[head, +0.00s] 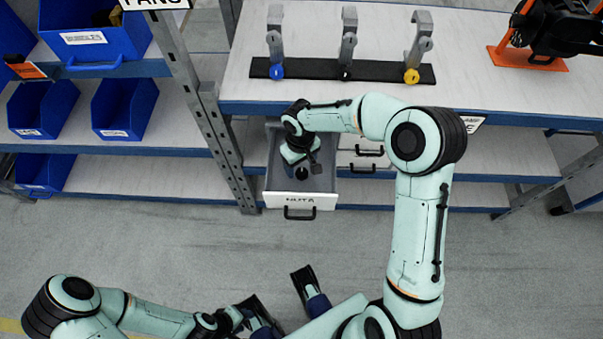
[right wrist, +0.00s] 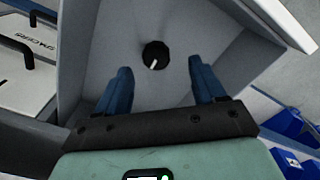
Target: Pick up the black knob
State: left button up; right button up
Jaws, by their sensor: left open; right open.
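The black knob (right wrist: 155,54), round with a white pointer line, lies on the floor of the open grey drawer (head: 272,180) in the right wrist view. My right gripper (right wrist: 160,78) is open over the drawer, its two blue fingers apart. The knob shows between and just beyond the fingertips, with nothing held. In the head view my right arm reaches into the drawer from the right, and the wrist partly hides its inside. My left gripper (head: 278,292) is open and empty over the floor, well in front of the drawer.
The workbench (head: 330,97) above the drawer carries a black strip with several grey clamps. A closed drawer (head: 366,160) sits right of the open one. A metal post (head: 212,115) and shelves with blue bins (head: 125,108) stand left. The floor in front is clear.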

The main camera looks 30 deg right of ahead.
aim_at(302, 172)
jog(key=f, duration=0.5)
jog(key=shift+d+f+b, duration=0.3)
jog(key=shift+b, duration=0.1)
jog(key=c, duration=1.1)
